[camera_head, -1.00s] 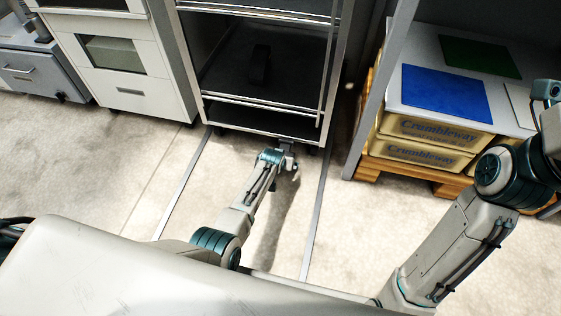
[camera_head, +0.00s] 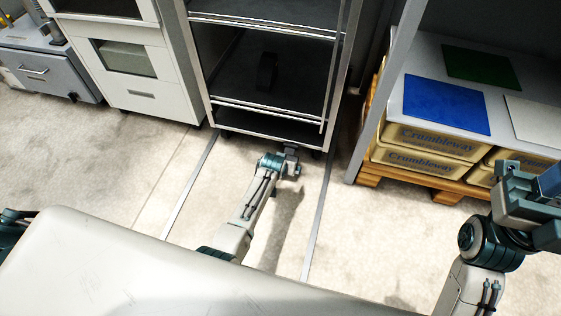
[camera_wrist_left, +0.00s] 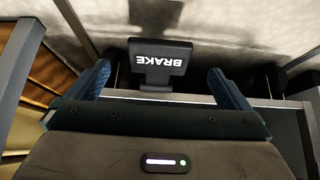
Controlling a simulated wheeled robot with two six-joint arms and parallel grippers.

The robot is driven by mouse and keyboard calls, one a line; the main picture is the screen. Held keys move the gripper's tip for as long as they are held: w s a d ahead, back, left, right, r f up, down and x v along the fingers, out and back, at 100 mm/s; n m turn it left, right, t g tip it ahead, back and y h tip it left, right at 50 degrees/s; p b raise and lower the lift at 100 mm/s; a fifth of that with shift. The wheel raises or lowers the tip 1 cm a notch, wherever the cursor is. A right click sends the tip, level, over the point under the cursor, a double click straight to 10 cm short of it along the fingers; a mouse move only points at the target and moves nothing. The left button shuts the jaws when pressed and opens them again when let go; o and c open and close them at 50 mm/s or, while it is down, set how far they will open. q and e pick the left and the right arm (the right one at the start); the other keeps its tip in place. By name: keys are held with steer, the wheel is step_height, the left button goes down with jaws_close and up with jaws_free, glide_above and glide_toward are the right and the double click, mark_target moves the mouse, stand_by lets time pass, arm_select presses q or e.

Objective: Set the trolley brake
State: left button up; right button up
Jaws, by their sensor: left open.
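The trolley (camera_head: 268,130) is a tall metal frame with dark shelves at the top middle of the head view. Its brake pedal (camera_wrist_left: 160,62), a black plate lettered BRAKE, shows in the left wrist view at the trolley's lower edge. My left gripper (camera_head: 291,160) is low at the trolley's front edge. In the left wrist view its two blue fingers (camera_wrist_left: 160,88) are open, one on each side of the pedal, with gaps to it. My right gripper (camera_head: 535,192) is at the right edge of the head view, away from the trolley; its fingers are not clear.
A rack (camera_head: 385,100) on the right holds yellow Crumbleway crates (camera_head: 425,140) on a wooden pallet (camera_head: 395,173). White cabinets (camera_head: 150,95) stand left of the trolley. Two floor rails (camera_head: 190,185) run out from the trolley. The floor around is clear.

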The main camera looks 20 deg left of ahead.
arm_select(q)
steer(key=p+v, duration=0.1)
steer(key=v, duration=0.3)
stand_by(0.5)
